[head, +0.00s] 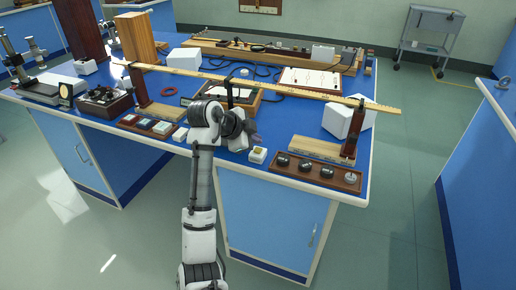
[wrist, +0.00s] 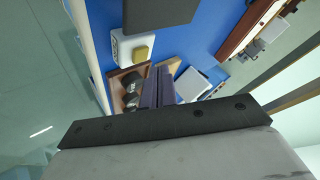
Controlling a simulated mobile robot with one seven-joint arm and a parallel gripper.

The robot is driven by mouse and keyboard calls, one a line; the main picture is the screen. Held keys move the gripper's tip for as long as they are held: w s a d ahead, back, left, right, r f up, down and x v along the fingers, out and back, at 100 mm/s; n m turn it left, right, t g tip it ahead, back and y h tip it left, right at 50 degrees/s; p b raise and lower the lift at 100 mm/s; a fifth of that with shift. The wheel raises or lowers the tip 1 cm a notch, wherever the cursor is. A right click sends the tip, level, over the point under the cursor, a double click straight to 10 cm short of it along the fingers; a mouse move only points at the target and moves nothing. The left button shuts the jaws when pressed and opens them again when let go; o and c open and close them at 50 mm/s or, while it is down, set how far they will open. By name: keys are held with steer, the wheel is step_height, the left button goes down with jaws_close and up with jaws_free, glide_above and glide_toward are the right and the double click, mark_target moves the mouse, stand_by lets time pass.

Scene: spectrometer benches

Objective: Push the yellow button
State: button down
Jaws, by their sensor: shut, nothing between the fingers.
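The yellow button (head: 258,150) sits on top of a small white box (head: 256,158) near the front edge of the blue bench. In the wrist view the yellow button (wrist: 143,52) and its white box (wrist: 122,46) lie up and left of my fingertips. My gripper (head: 252,132) is just behind and left of the box in the head view, partly hidden by my wrist. In the wrist view my gripper (wrist: 160,68) has its two dark fingers together and empty. The fingers appear apart from the button.
A brown tray (head: 295,178) with several dark knobs stands right of the box. A long wooden beam (head: 290,90) crosses above the bench on posts. The floor in front is clear.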

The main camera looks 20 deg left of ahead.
step_height(320, 180, up, 4)
steer(key=shift+r+p, duration=0.2)
steer(key=shift+p, duration=1.05)
